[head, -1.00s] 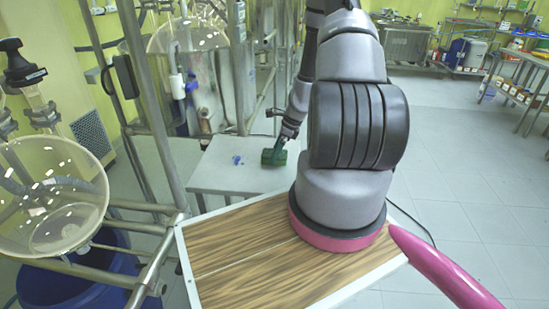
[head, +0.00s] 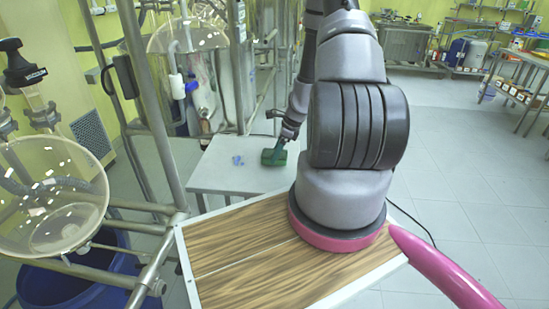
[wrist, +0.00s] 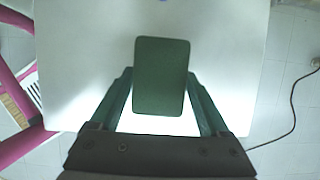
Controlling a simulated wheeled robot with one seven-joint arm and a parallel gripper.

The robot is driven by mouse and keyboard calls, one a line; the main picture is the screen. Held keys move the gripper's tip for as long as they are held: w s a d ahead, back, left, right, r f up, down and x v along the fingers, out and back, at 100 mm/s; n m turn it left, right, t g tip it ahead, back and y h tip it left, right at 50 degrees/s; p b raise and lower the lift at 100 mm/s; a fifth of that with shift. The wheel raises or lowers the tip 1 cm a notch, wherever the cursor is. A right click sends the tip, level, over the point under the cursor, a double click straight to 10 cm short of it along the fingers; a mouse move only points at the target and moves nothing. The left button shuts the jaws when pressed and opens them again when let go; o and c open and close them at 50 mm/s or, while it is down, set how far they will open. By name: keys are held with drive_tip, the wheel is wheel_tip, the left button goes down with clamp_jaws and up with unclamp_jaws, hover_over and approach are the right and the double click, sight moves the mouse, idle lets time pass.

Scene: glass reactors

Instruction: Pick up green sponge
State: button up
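The green sponge (wrist: 162,76) is a dark green rectangular block on a white tabletop (wrist: 85,60). It lies between the two green fingers of my gripper (wrist: 161,90) in the wrist view. The fingertips are at the sponge's left and right sides, very close to its edges. I cannot tell whether they press on it. In the head view the sponge (head: 268,158) is at the right part of the small table (head: 225,182), below my gripper (head: 282,142). It appears to rest on the table.
A small blue object (head: 238,160) lies on the table left of the sponge. Metal frames and glass reactors (head: 185,65) stand at the left and behind. A blue bin (head: 60,285) is at the lower left. The floor at the right is open.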

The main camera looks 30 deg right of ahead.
drive_tip(key=c, duration=0.3)
wheel_tip(320, 180, up, 10)
drive_tip(key=shift+r, duration=0.25)
idle(0.3)
